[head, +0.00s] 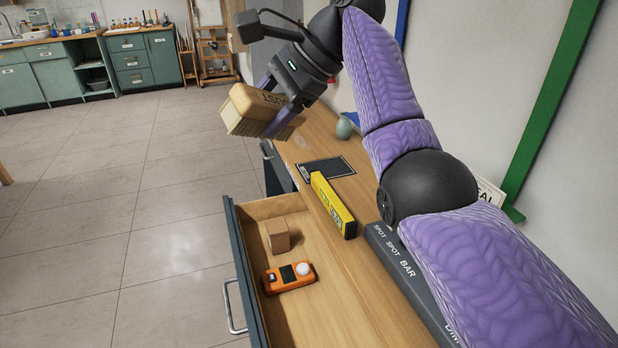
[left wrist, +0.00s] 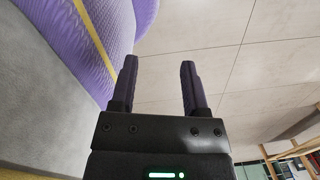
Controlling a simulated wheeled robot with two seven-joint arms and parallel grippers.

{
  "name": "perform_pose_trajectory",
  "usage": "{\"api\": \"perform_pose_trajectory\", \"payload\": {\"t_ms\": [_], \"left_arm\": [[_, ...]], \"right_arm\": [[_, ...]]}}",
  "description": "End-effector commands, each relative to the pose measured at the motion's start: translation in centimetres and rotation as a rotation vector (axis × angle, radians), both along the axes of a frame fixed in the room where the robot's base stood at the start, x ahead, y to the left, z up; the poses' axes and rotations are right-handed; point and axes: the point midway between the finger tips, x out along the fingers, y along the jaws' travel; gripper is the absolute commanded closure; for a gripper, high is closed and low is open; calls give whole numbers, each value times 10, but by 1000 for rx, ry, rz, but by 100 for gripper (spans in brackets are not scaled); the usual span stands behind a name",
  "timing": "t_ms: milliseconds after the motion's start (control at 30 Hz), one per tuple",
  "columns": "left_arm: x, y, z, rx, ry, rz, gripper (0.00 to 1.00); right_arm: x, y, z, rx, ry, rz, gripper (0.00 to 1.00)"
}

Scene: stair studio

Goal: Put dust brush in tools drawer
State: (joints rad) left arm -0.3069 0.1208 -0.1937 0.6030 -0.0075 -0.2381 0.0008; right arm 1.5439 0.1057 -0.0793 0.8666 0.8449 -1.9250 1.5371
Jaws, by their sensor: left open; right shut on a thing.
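The dust brush (head: 253,112) has a pale wooden block lettered "DUST" and brown bristles. My right gripper (head: 275,112) is shut on it and holds it in the air, beyond the open drawer in the head view. The tools drawer (head: 307,322) is pulled out from the wooden bench. Inside it lie a small brown box (head: 276,236) and an orange device (head: 289,277) with a white dome. My left gripper (left wrist: 158,88) shows only in the left wrist view. It is open, with nothing between its fingers.
The drawer handle (head: 233,308) sticks out over open tiled floor. Green cabinets (head: 140,60) stand far back.

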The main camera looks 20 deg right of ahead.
Motion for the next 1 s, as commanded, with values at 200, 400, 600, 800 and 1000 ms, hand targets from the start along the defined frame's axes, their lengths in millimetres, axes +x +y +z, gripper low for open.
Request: {"api": "perform_pose_trajectory", "payload": {"t_ms": [200, 400, 600, 800, 1000], "left_arm": [[-8, 9, -19, 15, 22, -2, 41], [-14, 9, -33, 17, 39, -2, 41], [-19, 10, -49, 19, 54, -1, 41], [-25, 13, -67, 24, 71, 1, 41], [-28, 16, -74, 29, 80, 0, 41]], "right_arm": [[-2, 4, -91, -194, 50, 312, 83], [-13, 4, -166, -354, 36, 562, 83], [-36, -1, -252, -515, -12, 805, 83], [-76, -11, -345, -665, -98, 1031, 83], [-100, -17, -387, -734, -158, 1125, 83]]}}
